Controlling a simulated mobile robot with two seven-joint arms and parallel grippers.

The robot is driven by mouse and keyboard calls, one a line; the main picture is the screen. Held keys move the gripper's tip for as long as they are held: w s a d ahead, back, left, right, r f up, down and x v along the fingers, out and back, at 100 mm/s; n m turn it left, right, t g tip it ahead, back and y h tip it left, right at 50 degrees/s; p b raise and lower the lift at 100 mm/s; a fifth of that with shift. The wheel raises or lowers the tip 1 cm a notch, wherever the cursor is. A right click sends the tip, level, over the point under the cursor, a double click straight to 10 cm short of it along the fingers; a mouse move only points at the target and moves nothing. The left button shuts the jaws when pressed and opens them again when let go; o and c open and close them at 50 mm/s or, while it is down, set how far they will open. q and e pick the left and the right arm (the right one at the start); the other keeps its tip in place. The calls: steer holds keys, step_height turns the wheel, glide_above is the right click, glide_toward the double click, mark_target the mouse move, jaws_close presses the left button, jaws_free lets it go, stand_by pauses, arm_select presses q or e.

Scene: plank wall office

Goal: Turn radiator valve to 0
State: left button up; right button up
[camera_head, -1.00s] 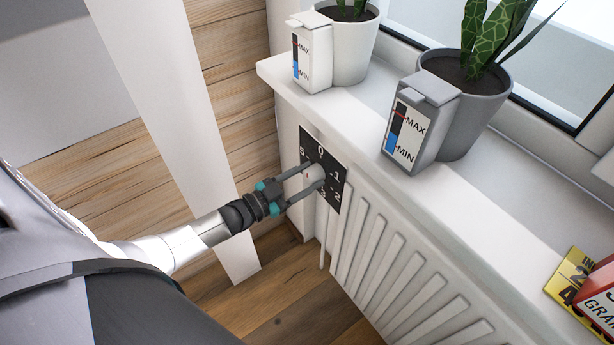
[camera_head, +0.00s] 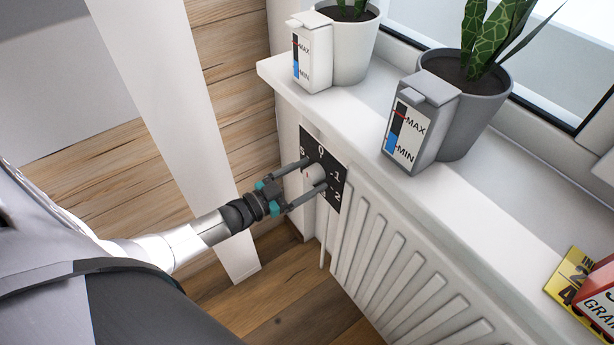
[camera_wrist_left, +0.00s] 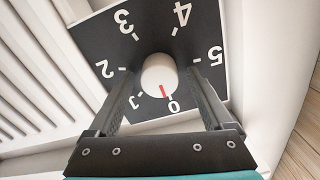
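The radiator valve knob (camera_head: 315,173) is a white round cap in front of a black square dial plate (camera_head: 334,160) with white numbers, at the left end of the radiator. In the left wrist view the knob (camera_wrist_left: 158,76) shows a red mark, which points at or very near the 0 on the dial plate (camera_wrist_left: 112,50). My left gripper (camera_head: 312,175) is open, with one finger on either side of the knob; gaps show between the fingers and the knob. In the left wrist view the gripper (camera_wrist_left: 160,98) also shows spread fingers. My right gripper is not in view.
The white radiator (camera_head: 400,270) runs to the right under the windowsill (camera_head: 480,215). On the sill stand a white planter (camera_head: 350,50), a grey planter (camera_head: 470,115) with level gauges, and boxes (camera_head: 590,290) at the right. Wood floor lies below.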

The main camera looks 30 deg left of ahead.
arm_select(q)
steer(key=shift+s, duration=0.2)
steer(key=shift+s+a, duration=0.2)
steer(key=shift+s, duration=0.15)
steer(key=p+v, duration=0.2)
steer(key=v, duration=1.2)
steer(key=shift+p, duration=0.4)
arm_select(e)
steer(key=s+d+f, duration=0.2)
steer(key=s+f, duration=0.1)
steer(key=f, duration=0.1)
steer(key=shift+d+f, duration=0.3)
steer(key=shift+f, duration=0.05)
